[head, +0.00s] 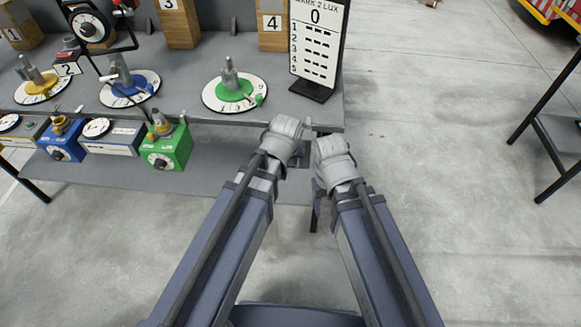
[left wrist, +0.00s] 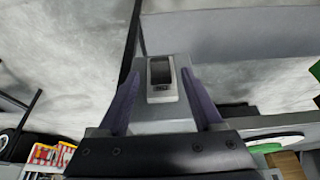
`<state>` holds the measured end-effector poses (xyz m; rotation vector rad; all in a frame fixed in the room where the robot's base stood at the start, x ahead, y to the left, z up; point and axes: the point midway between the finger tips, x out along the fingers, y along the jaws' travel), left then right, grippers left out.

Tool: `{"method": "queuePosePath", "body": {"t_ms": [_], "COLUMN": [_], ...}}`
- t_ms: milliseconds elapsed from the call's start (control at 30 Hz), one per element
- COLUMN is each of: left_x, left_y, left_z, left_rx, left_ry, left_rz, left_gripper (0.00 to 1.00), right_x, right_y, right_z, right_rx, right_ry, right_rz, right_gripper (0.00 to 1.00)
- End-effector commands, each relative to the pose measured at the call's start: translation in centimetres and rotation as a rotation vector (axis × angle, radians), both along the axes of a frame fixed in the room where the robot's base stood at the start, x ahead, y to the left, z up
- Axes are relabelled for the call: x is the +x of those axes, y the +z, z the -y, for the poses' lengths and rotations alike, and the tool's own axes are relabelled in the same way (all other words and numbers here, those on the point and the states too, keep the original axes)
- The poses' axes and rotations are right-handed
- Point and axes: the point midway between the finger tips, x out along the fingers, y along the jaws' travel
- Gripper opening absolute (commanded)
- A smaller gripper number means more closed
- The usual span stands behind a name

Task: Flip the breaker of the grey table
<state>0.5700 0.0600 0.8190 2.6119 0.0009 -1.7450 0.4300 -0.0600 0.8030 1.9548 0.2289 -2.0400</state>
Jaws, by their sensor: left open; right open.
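The grey table (head: 182,88) spans the left of the head view. In the left wrist view, a light grey breaker box (left wrist: 174,112) with a dark rocker switch (left wrist: 160,71) in a pale frame sits at the centre. My left gripper (left wrist: 160,100) is open, its two purple fingers on either side of the box; I cannot tell whether they touch it. In the head view my left wrist hides its fingers near the table's front right corner. My right gripper (head: 317,203) is open and empty, beside the left one, mostly hidden by its wrist.
A scoreboard sign (head: 318,45) and a green-centred dial (head: 234,93) stand close to the table's right edge. A green box (head: 168,150) and a blue box (head: 63,142) are on the lower shelf. Open concrete floor (head: 430,150) lies to the right.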

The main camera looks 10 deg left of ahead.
Motion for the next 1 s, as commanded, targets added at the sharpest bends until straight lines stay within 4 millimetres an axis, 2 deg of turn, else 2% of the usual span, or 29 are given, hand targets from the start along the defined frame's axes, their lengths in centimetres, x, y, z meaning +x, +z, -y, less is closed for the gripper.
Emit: {"method": "queuePosePath", "body": {"t_ms": [33,200,533,1000], "left_x": [0.4,1.1,1.2,1.2], "left_y": [-1.4,-2.8,-2.8,-2.8], "left_z": [0.0,0.0,0.0,0.0], "left_rx": [0.000,0.000,0.000,0.000], "left_ry": [0.001,0.000,0.000,-0.001], "left_rz": [0.000,0.000,0.000,0.000], "left_gripper": [0.68,0.68,0.68,0.16], "right_x": [0.0,0.0,0.0,0.0], "right_y": [-1.4,-2.8,-2.8,-2.8], "right_z": [0.0,0.0,0.0,0.0], "right_rx": [0.000,0.000,0.000,0.000], "right_ry": [0.000,0.000,0.001,0.000], "right_rz": [0.000,0.000,0.000,0.000], "right_gripper": [0.68,0.68,0.68,0.68]}}
